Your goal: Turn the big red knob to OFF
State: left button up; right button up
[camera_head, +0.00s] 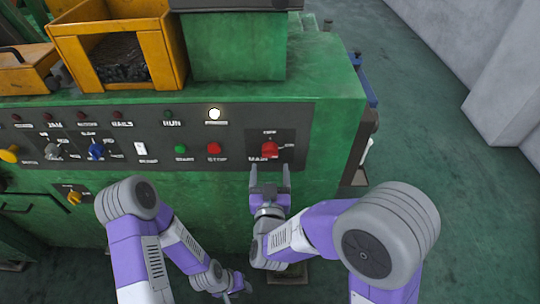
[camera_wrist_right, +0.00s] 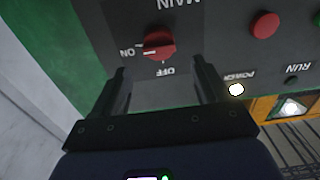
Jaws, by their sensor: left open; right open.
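There, a white mark on the knob appears to point toward ON, with OFF on another side. My right gripper (camera_head: 270,170) is open and empty just below the knob in the head view. In the wrist view its fingertips (camera_wrist_right: 160,68) lie either side of the knob's line, apart from it. My left gripper (camera_head: 238,290) is open, low and away from the panel.
A red stop button (camera_head: 214,148), a green start button (camera_head: 181,149) and a white lit lamp (camera_head: 214,114) are left of the knob. A yellow bin (camera_head: 160,45) stands on the machine. Open floor lies to the right.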

aim_at(270, 155)
jog(key=w, duration=0.7)
jog(key=shift+b, duration=0.4)
jog(key=shift+c, duration=0.2)
jog(key=c, duration=0.9)
